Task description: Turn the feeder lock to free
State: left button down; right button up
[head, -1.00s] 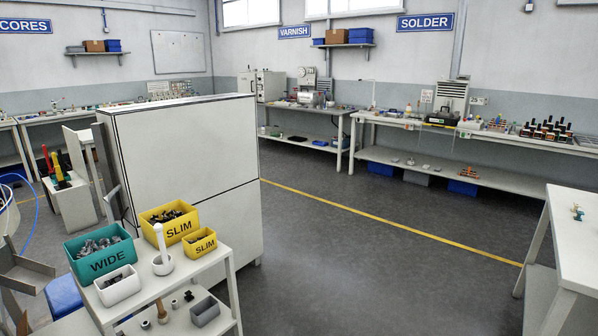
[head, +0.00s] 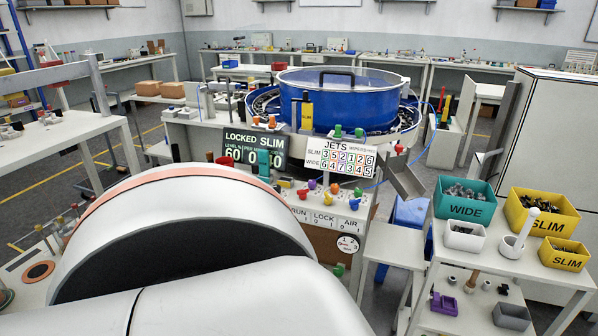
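The feeder (head: 345,105) is a large blue bowl with a clear lid and black handle, at the upper middle of the head view. Its dark display (head: 253,149) reads "LOCKED SLIM" with numbers below, partly hidden by small coloured parts. A control panel (head: 325,226) in front carries the labels RUN, LOCK and AIR, each with 1 and 0 marks. The LOCK label (head: 322,218) is at its middle. Coloured knobs stand above the labels; which one is the lock is hard to tell. A large white link of my arm fills the lower left. Neither gripper is in view.
A white "JETS" card (head: 340,157) with number rows stands behind the panel. At right, a cart (head: 432,285) bears a teal WIDE bin (head: 466,201) and yellow SLIM bins (head: 540,212). A tall grey cabinet (head: 553,135) stands behind it. Grey floor shows between benches at left.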

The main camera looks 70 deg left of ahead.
aim_at(328, 201)
jog(key=u, duration=2.3)
